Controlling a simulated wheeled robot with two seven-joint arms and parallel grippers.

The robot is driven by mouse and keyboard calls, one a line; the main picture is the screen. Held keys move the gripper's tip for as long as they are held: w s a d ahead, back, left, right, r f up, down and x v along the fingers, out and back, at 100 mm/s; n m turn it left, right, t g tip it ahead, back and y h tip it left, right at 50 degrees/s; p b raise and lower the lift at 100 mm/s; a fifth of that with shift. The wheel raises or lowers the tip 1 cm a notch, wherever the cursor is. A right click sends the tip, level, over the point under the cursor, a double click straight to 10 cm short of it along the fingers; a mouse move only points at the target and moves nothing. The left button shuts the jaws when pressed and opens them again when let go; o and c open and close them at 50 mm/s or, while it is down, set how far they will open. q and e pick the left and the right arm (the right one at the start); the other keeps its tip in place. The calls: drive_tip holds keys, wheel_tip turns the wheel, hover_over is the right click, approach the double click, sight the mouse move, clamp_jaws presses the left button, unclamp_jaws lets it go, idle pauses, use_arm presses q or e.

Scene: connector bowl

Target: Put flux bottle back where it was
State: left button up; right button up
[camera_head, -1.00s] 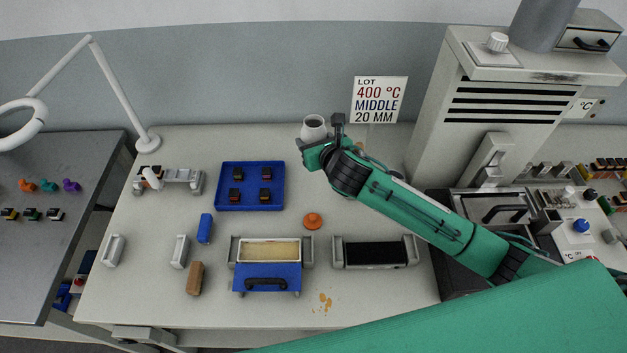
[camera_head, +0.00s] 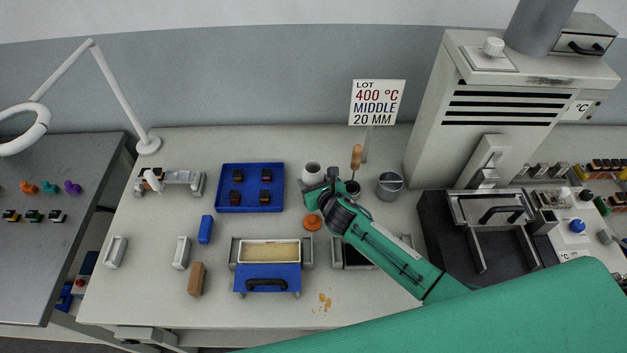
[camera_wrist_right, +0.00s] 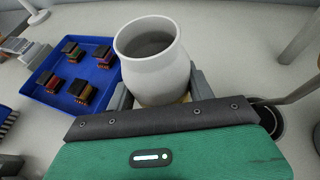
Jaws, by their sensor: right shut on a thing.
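The flux bottle appears to be a whitish, round-mouthed jar (camera_head: 312,170), upright and with its mouth open. It also shows large in the right wrist view (camera_wrist_right: 152,65). My right gripper (camera_head: 318,188) is shut on it, with a finger on each side in the wrist view. The jar is right of the blue tray and behind an orange knobbed disc (camera_head: 312,222). Its base is hidden by the gripper, so I cannot tell whether it touches the table. My left gripper is not in view.
The blue tray (camera_head: 222,205) holds several small dark connectors. A wooden-handled tool in a dark cup (camera_head: 354,187) and a grey metal pot (camera_head: 390,186) stand to the right. A sign (camera_head: 377,103) stands behind. Bare table lies behind the jar.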

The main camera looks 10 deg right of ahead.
drive_tip(key=o, duration=0.7)
drive_tip(key=shift+f, duration=0.15)
drive_tip(key=o, duration=0.5)
drive_tip(key=shift+c, duration=0.2)
drive_tip(key=shift+r, duration=0.2)
drive_tip(key=b+v, duration=0.1)
drive_tip(key=v, duration=1.1)
drive_tip(key=shift+b, duration=0.3)
